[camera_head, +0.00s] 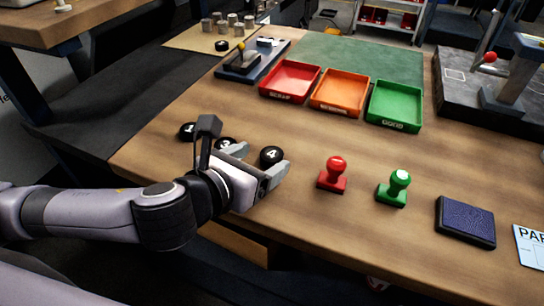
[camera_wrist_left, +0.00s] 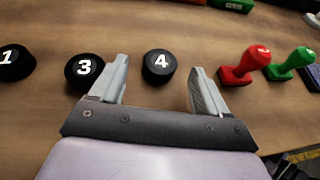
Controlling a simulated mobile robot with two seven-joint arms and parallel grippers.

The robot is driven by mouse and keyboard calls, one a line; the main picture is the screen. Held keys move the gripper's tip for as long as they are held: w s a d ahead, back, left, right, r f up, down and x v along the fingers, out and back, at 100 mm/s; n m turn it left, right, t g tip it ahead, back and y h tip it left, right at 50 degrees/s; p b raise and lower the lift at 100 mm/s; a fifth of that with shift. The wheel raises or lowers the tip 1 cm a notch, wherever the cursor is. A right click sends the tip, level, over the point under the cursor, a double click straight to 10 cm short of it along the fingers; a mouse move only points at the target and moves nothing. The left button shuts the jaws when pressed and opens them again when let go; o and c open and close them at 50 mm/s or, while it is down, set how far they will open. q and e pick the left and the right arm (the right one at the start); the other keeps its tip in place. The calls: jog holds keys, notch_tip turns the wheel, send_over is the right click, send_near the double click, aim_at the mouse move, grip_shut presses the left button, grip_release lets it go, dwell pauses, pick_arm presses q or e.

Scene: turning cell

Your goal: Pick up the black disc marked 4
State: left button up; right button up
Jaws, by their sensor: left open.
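The black disc marked 4 (camera_head: 271,156) lies on the wooden table, and it also shows in the left wrist view (camera_wrist_left: 158,66). My left gripper (camera_head: 264,160) is open, with its fingers pointing across the table. In the left wrist view the disc marked 4 sits between the two fingers (camera_wrist_left: 158,80), near the tips and nearer the left finger. I cannot tell whether a finger touches it. The disc marked 3 (camera_wrist_left: 85,70) is just outside the left finger and partly hidden by it. My right gripper is not in view.
The disc marked 1 (camera_wrist_left: 12,63) lies further left. A red stamp (camera_head: 333,175) and a green stamp (camera_head: 394,188) stand to the right, beside a dark ink pad (camera_head: 465,221). Red (camera_head: 290,80), orange (camera_head: 340,93) and green (camera_head: 394,106) trays stand behind. Bare table lies between discs and trays.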

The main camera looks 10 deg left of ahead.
aim_at(273, 152)
pick_arm(q)
jog(key=shift+x, duration=1.6)
jog(key=c, duration=1.3)
jog(key=shift+r, duration=0.15)
